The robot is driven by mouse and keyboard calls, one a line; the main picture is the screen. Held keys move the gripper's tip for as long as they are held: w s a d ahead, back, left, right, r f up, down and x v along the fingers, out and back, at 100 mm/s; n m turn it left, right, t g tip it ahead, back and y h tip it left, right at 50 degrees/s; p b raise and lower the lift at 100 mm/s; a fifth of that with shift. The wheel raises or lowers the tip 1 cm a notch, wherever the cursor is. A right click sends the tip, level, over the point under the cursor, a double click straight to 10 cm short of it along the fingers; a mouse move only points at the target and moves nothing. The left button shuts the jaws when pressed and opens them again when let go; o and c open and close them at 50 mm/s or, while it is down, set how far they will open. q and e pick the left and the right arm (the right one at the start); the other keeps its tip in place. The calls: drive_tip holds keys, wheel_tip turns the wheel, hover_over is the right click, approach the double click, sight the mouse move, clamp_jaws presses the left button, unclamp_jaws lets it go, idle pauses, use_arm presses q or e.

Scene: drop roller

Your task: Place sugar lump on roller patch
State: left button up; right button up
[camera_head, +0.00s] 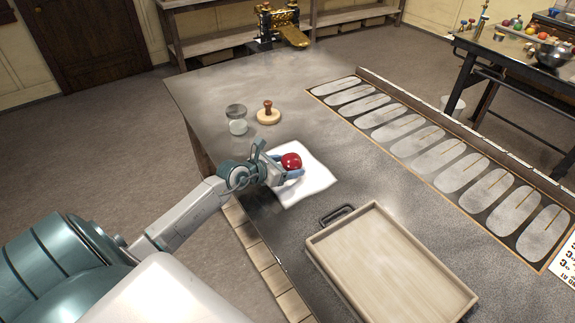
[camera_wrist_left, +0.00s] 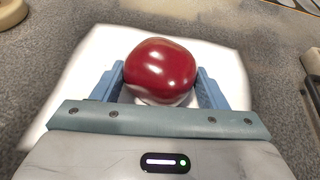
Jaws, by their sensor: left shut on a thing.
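The sugar lump (camera_head: 291,161) is a glossy dark red, rounded lump; it also shows in the left wrist view (camera_wrist_left: 160,68). My left gripper (camera_head: 288,172) has its blue fingers on either side of the lump and is shut on it. The lump is over a white sheet (camera_head: 312,186) on the dark table; whether it touches the sheet I cannot tell. A brass roller machine (camera_head: 279,24) stands at the far end of the table. I cannot make out a marked roller patch with certainty. My right gripper is not in view.
A wooden tray (camera_head: 390,262) with a dark handle is at the near right. A glass jar (camera_head: 237,126) and a round wooden stamp (camera_head: 268,114) stand beyond the sheet. A long rack of pale oval moulds (camera_head: 440,160) lines the right side. The table's far middle is clear.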

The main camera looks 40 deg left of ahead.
use_arm(q)
drive_tip(key=o, duration=0.7)
drive_tip(key=shift+f, duration=0.15)
drive_tip(key=shift+c, duration=0.2)
drive_tip(key=o, duration=0.3)
drive_tip(key=shift+o, duration=0.7)
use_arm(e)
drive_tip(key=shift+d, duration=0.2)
use_arm(q)
drive_tip(key=shift+r, duration=0.2)
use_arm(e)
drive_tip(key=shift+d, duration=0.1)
use_arm(q)
drive_tip(key=shift+s+a+r, duration=0.1)
drive_tip(key=shift+s+a, duration=0.1)
drive_tip(key=shift+s, duration=0.3)
drive_tip(key=v, duration=0.5)
drive_tip(key=shift+s+r, duration=0.2)
drive_tip(key=shift+s, duration=0.1)
drive_tip(key=p+v, duration=0.1)
drive_tip(key=v, duration=0.2)
drive_tip(key=shift+s+r+p, duration=0.2)
drive_tip(key=shift+r+p, duration=0.05)
drive_tip(key=shift+p, duration=0.1)
drive_tip(key=shift+p+v, duration=0.5)
drive_tip(key=shift+v, duration=0.4)
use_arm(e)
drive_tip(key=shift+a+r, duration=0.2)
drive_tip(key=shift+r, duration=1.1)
